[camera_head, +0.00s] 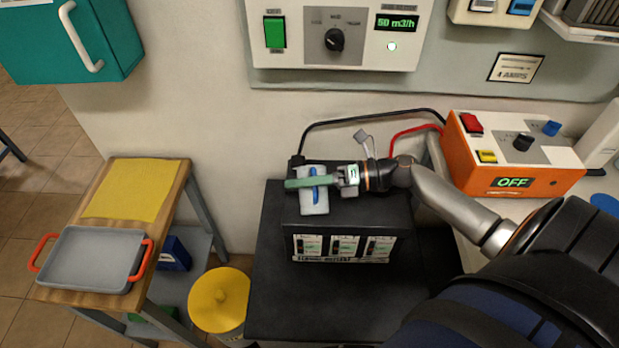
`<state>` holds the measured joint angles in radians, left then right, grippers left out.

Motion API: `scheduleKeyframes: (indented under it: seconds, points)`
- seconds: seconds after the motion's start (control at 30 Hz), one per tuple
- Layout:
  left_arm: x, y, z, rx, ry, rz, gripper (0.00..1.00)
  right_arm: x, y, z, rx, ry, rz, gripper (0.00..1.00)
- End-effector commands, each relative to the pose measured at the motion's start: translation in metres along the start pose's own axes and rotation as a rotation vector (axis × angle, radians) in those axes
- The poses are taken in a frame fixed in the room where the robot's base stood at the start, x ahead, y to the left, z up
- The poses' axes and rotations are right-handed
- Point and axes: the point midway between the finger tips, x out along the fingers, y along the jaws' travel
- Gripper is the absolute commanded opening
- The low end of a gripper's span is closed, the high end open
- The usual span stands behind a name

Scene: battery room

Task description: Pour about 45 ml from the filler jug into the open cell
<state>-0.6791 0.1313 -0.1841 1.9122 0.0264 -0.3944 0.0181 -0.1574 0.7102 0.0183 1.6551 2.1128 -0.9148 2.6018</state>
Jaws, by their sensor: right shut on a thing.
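My right gripper (311,182) reaches in from the right, its green fingers shut on the filler jug. The jug (314,204) is pale and translucent with a blue part on it, and is held over the left part of the black battery (345,222). Whether it is tilted, and whether liquid is leaving it, I cannot tell. The battery has three labelled panels on its front and stands on a black stand. The open cell is not visible; the jug, gripper and wrist cover much of the battery's top. My left gripper is out of view.
An orange charger reading OFF (509,170) stands at right, with black and red cables running toward the battery. A wooden trolley (100,302) at left bears a grey tray (92,258) and yellow mat (127,190). A yellow-lidded bin (217,310) stands between trolley and stand.

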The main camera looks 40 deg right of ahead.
Motion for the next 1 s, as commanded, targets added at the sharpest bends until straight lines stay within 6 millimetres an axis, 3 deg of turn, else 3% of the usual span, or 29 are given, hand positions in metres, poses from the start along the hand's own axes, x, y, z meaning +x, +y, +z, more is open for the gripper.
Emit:
scheduleKeyframes:
  seconds: [0.47,1.0]
  points:
    - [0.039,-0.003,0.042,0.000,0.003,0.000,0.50,0.001,0.002,-0.009,-0.224,-0.042,-0.004,0.00]
    - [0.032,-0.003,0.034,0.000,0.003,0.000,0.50,-0.001,0.008,-0.010,-0.300,-0.059,-0.006,0.00]
